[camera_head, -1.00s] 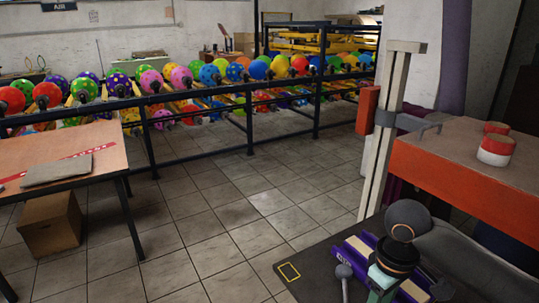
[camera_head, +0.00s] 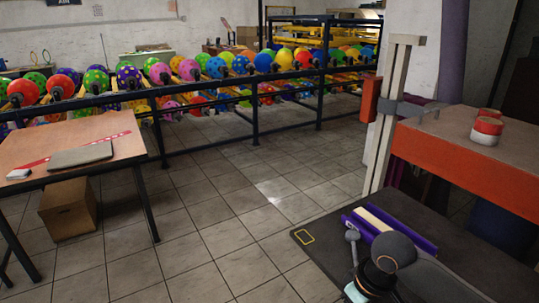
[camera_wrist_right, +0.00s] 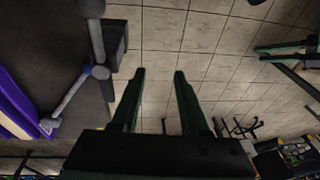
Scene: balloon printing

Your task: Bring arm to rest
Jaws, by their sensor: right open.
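My right arm's rounded grey and black joints (camera_head: 393,252) show at the bottom right of the head view, in front of the purple-edged printing fixture (camera_head: 392,228) on the dark bench. The fixture's purple edge also shows at the left of the right wrist view (camera_wrist_right: 14,106). My right gripper (camera_wrist_right: 158,74) has its two dark green fingers apart, with nothing between them but tiled floor behind. Its fingers are below the lower edge of the head view. I cannot make out my left gripper in any view.
The dark bench (camera_head: 448,238) has a grey jointed lever (camera_head: 352,248) near the fixture. An upright post (camera_head: 391,110) and an orange-sided table (camera_head: 440,166) stand at right. A wooden table (camera_head: 30,146) is at left. Balloon racks (camera_head: 290,85) line the back; tiled floor between is clear.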

